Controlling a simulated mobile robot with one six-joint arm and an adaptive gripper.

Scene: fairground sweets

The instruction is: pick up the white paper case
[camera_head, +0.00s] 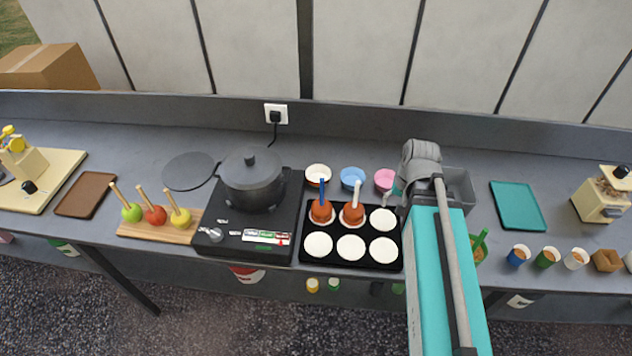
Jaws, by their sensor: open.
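The white paper case (318,172) stands on the grey counter behind the black tray, at the left end of a row of three small cases. It looks round and white on top, with a reddish-brown edge low on its side. The blue case (352,177) and pink case (384,180) stand to its right. My gripper (397,191) is open, to the right of the white case and close to the pink one. My arm hides most of it, so its fingertips and height above the counter are unclear.
The black tray (337,228) holds white rounds and two red-brown items with sticks. A black hob (245,226) with a dark pot (252,178) stands left of the white case. A grey bin (459,184) and teal tray (518,206) lie right. Counter behind the cases is clear.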

